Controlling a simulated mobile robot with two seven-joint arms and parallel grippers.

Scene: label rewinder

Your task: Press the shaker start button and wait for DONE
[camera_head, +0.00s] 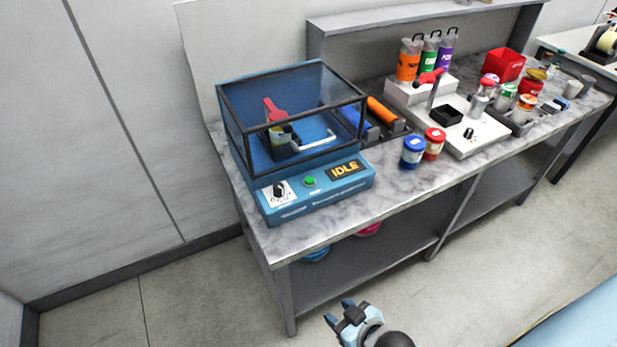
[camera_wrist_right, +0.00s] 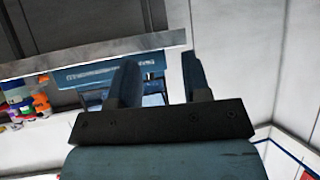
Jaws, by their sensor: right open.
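The blue shaker (camera_head: 316,195) stands at the left end of the marble-topped bench. Its clear, dark-framed cover (camera_head: 300,100) is closed over a red-handled item (camera_head: 272,108) inside. The green start button (camera_head: 310,181) is on the front panel, between a black dial (camera_head: 279,190) and a display (camera_head: 346,169) that reads IDLE. My right gripper (camera_head: 338,311) is open and empty, low in front of the bench and well apart from the button. In the right wrist view its two fingers (camera_wrist_right: 160,80) are spread, with blue surfaces of the shaker beyond them. My left gripper is not in view.
A blue jar (camera_head: 412,152) and a red jar (camera_head: 434,143) stand right of the shaker. A white dispensing station (camera_head: 470,125), a red bin (camera_head: 503,65) and several bottles are farther right. The bench's front edge (camera_head: 350,217) lies between my gripper and the shaker. Floor in front is clear.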

